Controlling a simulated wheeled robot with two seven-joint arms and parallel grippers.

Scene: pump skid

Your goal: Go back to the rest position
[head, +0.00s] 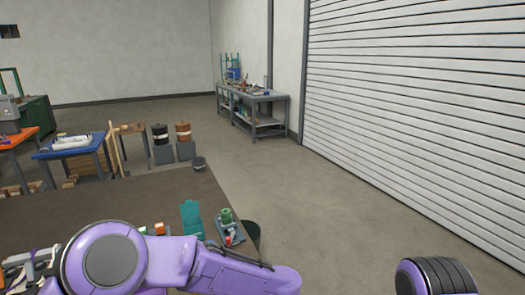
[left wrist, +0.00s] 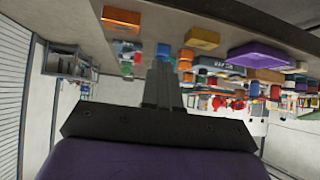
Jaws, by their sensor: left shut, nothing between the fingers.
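My left gripper (left wrist: 163,72) shows in the left wrist view. Its two dark fingers are together with nothing between them. It is apart from the many coloured things behind it, which appear upside down in this view. In the head view a purple arm of mine crosses the lower left, in front of the brown-topped table (head: 120,200). Another purple part of mine with a dark ribbed band is at the lower right corner. Neither gripper shows in the head view, and my right gripper is not in view.
A teal item (head: 192,218) and a small tray holding a green object (head: 226,215) lie near the table's right edge. A dark bin (head: 250,235) stands beside it. A grey workbench (head: 252,104) is farther back. The floor before the shutter (head: 420,110) is clear.

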